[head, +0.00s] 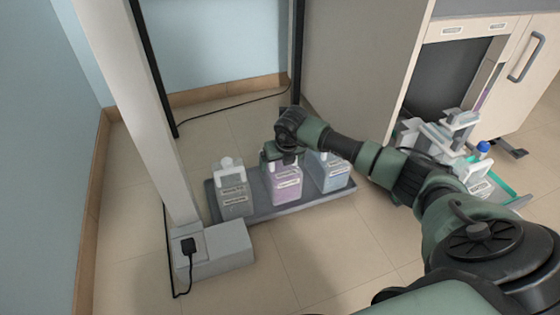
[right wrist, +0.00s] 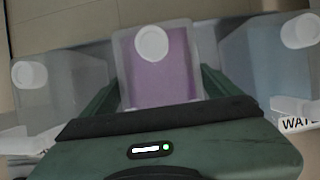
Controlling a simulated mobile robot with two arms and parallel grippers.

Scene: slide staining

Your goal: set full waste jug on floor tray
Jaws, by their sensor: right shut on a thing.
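A jug with purple liquid (head: 285,188) stands upright at the middle of the grey floor tray (head: 262,211), between two other jugs. I cannot tell if its base bears fully on the tray. My right gripper (head: 284,158) reaches down from above and is shut on this jug near its top. In the right wrist view the purple jug (right wrist: 160,75) sits between the two green fingers, its white cap facing the camera. Its label is too small to read surely. My left gripper is not in view.
A jug with greyish contents (head: 233,197) stands left on the tray, and a pale blue jug (head: 328,173) stands right, partly behind my arm. A grey post foot with a black plug (head: 215,252) is at front left. An open cabinet with a cluttered green tray (head: 505,194) is at right.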

